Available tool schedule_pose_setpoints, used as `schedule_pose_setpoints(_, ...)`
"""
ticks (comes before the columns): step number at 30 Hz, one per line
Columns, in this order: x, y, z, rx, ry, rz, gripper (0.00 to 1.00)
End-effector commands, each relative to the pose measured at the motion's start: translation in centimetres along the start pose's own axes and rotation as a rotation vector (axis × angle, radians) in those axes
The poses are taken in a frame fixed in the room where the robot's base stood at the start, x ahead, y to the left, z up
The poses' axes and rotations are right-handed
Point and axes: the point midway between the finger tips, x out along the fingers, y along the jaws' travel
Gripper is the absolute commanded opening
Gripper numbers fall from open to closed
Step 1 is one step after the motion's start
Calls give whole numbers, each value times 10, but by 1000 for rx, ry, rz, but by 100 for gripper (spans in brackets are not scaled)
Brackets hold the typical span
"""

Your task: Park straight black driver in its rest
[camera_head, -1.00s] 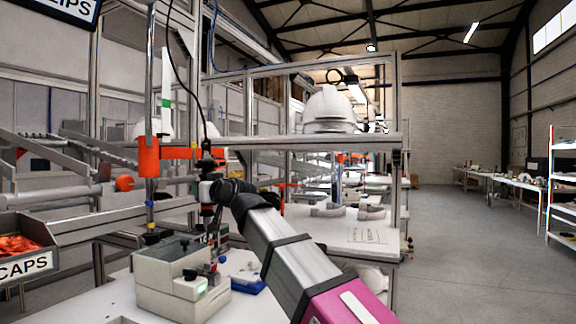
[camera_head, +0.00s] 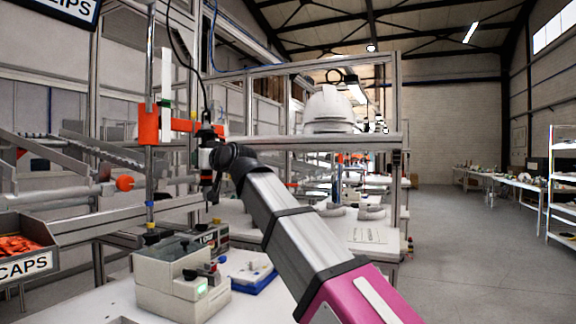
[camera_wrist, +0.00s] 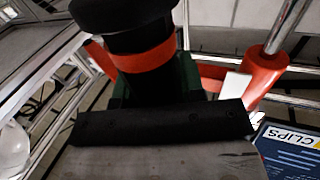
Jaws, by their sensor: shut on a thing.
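The straight black driver (camera_head: 206,131) stands upright under a dark cable in the head view. In the wrist view its thick black body (camera_wrist: 125,17) has an orange band, close above the jaws. My gripper (camera_head: 208,168) is shut on the driver; its dark jaw (camera_wrist: 160,123) hides part of it. An orange bracket (camera_head: 149,126), apparently the rest, is on the vertical post just left of the driver. In the wrist view, orange bracket parts (camera_wrist: 262,72) show behind and beside the driver. I cannot tell whether driver and bracket touch.
A beige box (camera_head: 170,285) and a blue tray (camera_head: 255,284) stand on the bench below. A CAPS bin (camera_head: 25,255) is at left. A white helmet shell (camera_head: 327,108) sits on the shelf right. A CLIPS sign (camera_wrist: 290,150) is at the wrist view's lower right.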

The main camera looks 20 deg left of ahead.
Motion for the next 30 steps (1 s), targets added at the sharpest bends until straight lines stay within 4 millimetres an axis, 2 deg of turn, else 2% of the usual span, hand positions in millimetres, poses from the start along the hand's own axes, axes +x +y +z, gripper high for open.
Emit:
schedule_pose_setpoints(5, -2, 4, 0, 0, 0, 1, 0)
schedule_pose_setpoints(30, -38, 73, 0, 1, 1, 1, 0)
